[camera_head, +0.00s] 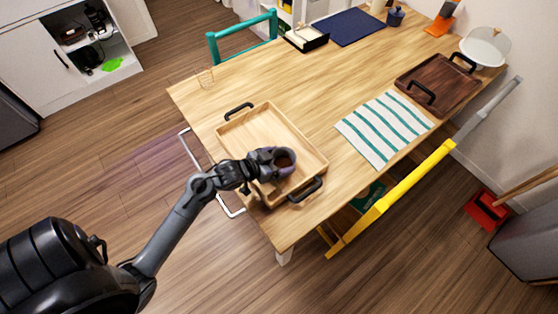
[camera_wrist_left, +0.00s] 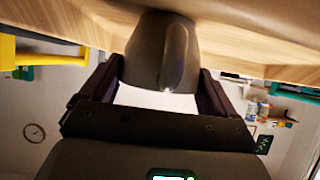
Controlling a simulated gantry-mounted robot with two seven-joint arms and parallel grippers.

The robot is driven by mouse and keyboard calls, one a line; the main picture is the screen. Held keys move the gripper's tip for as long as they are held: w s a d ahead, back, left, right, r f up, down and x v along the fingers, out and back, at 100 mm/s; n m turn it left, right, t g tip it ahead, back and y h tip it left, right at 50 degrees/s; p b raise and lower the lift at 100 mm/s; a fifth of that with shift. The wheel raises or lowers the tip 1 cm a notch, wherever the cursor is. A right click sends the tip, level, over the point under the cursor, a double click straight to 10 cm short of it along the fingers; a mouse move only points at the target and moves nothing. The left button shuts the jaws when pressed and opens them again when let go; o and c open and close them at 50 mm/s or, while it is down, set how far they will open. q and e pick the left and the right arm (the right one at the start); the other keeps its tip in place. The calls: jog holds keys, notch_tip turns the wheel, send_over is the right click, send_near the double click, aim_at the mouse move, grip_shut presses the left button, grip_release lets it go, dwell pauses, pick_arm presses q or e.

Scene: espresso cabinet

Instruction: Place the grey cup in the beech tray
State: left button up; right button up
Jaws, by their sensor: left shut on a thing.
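The grey cup (camera_head: 285,160) is between the fingers of my left gripper (camera_head: 272,164), which is shut on it. In the left wrist view the cup (camera_wrist_left: 160,50) shows large, its handle facing the camera, with a dark finger on each side. The beech tray (camera_head: 262,127) lies on the table with a black handle at each end. The cup is over the near right part of the tray. I cannot tell whether its base touches the tray floor. My right gripper is not in view.
A striped cloth (camera_head: 383,128) lies right of the beech tray, and a dark wooden tray (camera_head: 440,84) lies beyond it. The table between the beech tray and the blue mat (camera_head: 348,27) is clear.

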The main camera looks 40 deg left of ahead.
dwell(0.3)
pick_arm(q)
jog(key=o, duration=0.9)
jog(key=shift+f, duration=0.1)
jog(key=shift+s+r, duration=0.15)
jog(key=shift+r, duration=0.15)
jog(key=p+v, duration=0.3)
jog(key=v, duration=0.8)
jog(key=s+d+g, duration=0.2)
jog(key=s+d, duration=0.1)
jog(key=s+d+f+g+y, duration=0.1)
jog(key=s+d+g, duration=0.2)
jog(key=s+d, duration=0.1)
jog(key=s+d+g+y, duration=0.1)
jog(key=s+d+g, duration=0.2)
jog(key=s+d, duration=0.1)
jog(key=shift+s+d+f, duration=0.15)
jog(key=shift+s+d, duration=0.05)
jog(key=shift+d, duration=0.05)
